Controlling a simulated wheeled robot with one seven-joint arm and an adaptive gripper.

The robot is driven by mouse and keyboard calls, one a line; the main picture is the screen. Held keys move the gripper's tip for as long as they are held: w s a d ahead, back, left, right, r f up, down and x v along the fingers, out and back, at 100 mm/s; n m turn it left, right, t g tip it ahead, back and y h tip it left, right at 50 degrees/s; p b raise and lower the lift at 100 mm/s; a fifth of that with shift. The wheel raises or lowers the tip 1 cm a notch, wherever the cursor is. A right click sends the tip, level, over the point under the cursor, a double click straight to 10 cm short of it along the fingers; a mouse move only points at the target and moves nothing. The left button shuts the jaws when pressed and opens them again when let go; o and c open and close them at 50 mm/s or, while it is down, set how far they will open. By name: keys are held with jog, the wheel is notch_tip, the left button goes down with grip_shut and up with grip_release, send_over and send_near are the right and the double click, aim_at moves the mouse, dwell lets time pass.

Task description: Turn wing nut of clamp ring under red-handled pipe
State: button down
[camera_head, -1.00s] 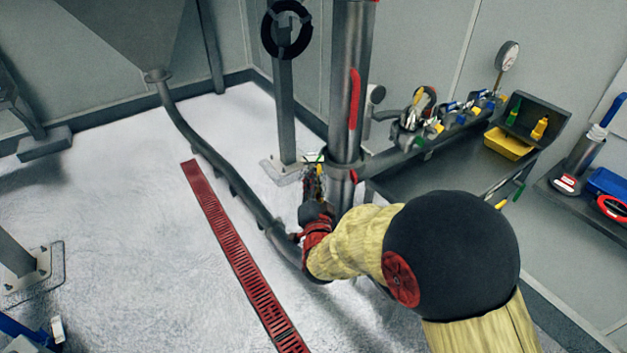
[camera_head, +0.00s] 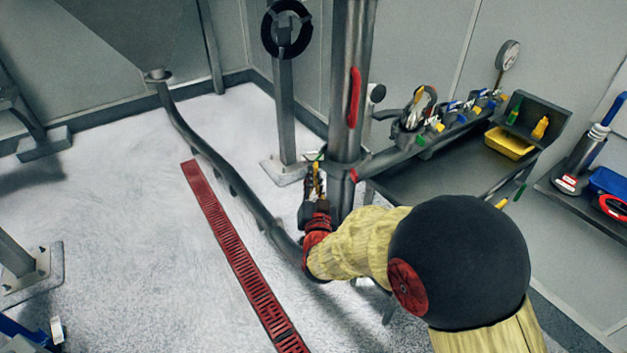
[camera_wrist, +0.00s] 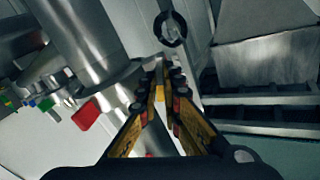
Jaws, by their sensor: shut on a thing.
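The steel pipe (camera_head: 350,45) with its red handle (camera_head: 354,98) stands upright in the head view. A clamp ring (camera_head: 345,160) goes around it below the handle. My gripper (camera_head: 316,166) is at the ring's left side. In the wrist view the pipe (camera_wrist: 82,35) slants at the upper left. There my gripper's yellow-and-black fingers (camera_wrist: 160,75) come together at the tips, close beside the pipe's lower rim. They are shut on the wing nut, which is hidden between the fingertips. I cannot make out its angle.
A dark bench (camera_head: 430,175) with tools stands right of the pipe, with a yellow bin (camera_head: 509,143) on it. A dark hose (camera_head: 215,160) and a red floor grate (camera_head: 235,245) run on the left.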

jog(key=n+p, duration=0.1)
jog(key=n, duration=1.1)
jog(key=shift+n, duration=0.3)
dwell(0.4)
jog(key=c, duration=2)
grip_release()
jog(key=s, duration=0.8)
jog(key=s+d, duration=0.1)
jog(key=s, duration=0.3)
jog(key=shift+f, duration=0.1)
